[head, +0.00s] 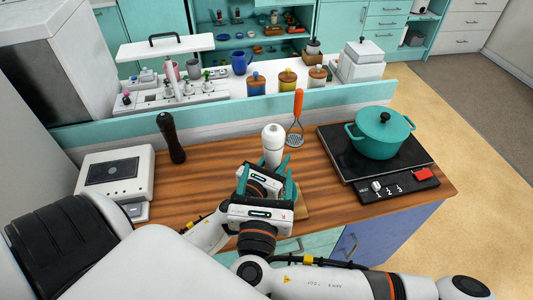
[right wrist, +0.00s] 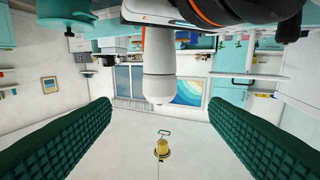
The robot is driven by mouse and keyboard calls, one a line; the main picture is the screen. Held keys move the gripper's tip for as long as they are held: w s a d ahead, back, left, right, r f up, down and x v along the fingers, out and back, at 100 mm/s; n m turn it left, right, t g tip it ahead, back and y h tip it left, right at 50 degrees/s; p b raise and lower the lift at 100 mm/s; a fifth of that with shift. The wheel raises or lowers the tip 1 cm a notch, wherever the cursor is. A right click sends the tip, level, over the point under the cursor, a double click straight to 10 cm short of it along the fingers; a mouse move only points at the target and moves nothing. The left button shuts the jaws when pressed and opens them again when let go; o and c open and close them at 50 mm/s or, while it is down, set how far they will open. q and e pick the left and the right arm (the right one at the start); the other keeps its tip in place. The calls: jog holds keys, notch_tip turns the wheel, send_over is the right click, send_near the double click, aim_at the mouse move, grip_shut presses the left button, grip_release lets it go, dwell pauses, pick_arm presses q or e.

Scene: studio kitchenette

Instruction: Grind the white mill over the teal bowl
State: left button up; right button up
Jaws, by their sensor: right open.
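The white mill (head: 273,139) stands upright beyond my grippers in the head view, its lower part hidden behind them. The right wrist view, which is upside down, shows the mill (right wrist: 158,72) ahead, between the lines of my right fingers. My right gripper (head: 266,174) is open, with its teal fingers spread and nothing gripped. My left gripper (head: 254,183) is at the mill's lower part, largely covered by the right one; its fingers are hidden, so its hold is unclear. I cannot make out a teal bowl; the area under the grippers is covered.
A lidded teal pot (head: 385,132) sits on a black hob (head: 345,155) at the right. A dark mill (head: 171,138) and a white scale-like device (head: 117,172) stand left. An orange-handled masher (head: 297,115) is behind. A wooden board (head: 303,203) shows beside my grippers.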

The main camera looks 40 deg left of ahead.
jog(key=n+g+y, duration=0.4)
jog(key=y, duration=0.1)
send_near(273, 131)
notch_tip(273, 131, down, 2)
jog(key=x, duration=1.2)
jog(key=shift+w+a+f, duration=0.1)
jog(key=shift+w+f, duration=0.1)
jog(key=shift+w, duration=0.05)
jog(key=shift+c, duration=0.5)
jog(key=c, duration=0.9)
jog(key=shift+w+m+t+h, duration=0.1)
jog(key=shift+m+t+h, duration=1.3)
jog(key=shift+h, duration=0.2)
